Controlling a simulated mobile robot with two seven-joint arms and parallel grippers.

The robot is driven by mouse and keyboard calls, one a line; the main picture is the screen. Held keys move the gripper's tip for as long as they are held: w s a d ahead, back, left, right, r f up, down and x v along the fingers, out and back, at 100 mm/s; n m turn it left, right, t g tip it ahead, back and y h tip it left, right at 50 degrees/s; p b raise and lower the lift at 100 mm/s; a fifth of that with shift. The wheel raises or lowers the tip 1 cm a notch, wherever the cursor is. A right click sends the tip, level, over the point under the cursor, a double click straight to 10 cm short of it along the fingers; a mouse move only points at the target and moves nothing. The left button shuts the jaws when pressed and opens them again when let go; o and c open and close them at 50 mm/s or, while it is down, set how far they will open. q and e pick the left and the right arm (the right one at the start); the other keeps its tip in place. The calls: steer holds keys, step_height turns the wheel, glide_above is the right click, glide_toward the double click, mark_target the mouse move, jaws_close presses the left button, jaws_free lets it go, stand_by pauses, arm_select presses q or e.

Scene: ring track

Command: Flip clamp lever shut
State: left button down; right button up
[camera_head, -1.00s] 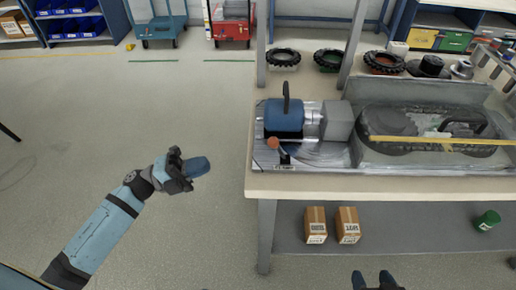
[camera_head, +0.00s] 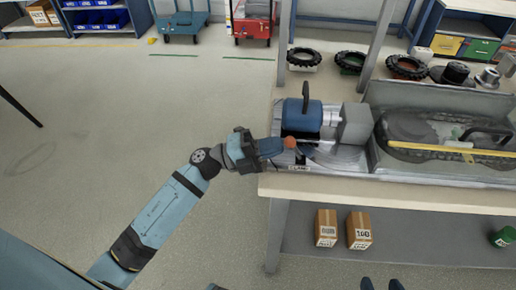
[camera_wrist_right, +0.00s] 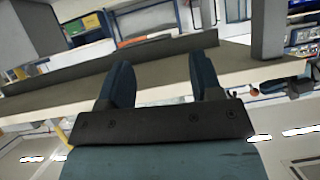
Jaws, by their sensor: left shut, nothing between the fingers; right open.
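The clamp lever ends in an orange knob (camera_head: 290,142) at the left front of the blue motor (camera_head: 302,115) in the head view. A thin pale rod runs right from the knob. My left gripper (camera_head: 275,147) is shut and empty, its fingertips right at the knob's left side; I cannot tell if they touch it. The clamp's base is partly hidden behind the fingers. My right gripper (camera_wrist_right: 160,65) is open and empty in the wrist view. Only its fingertips (camera_head: 382,284) show at the bottom of the head view, in front of the bench.
The bench (camera_head: 420,188) carries a metal tray with the motor, a grey block (camera_head: 356,124) and a black ring track (camera_head: 410,137). Two cardboard boxes (camera_head: 326,228) and a green can (camera_head: 502,237) sit on the lower shelf.

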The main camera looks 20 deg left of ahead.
mark_target(286, 142)
arm_select(q)
steer(key=shift+d, duration=0.1)
arm_select(e)
steer(key=shift+r, duration=0.1)
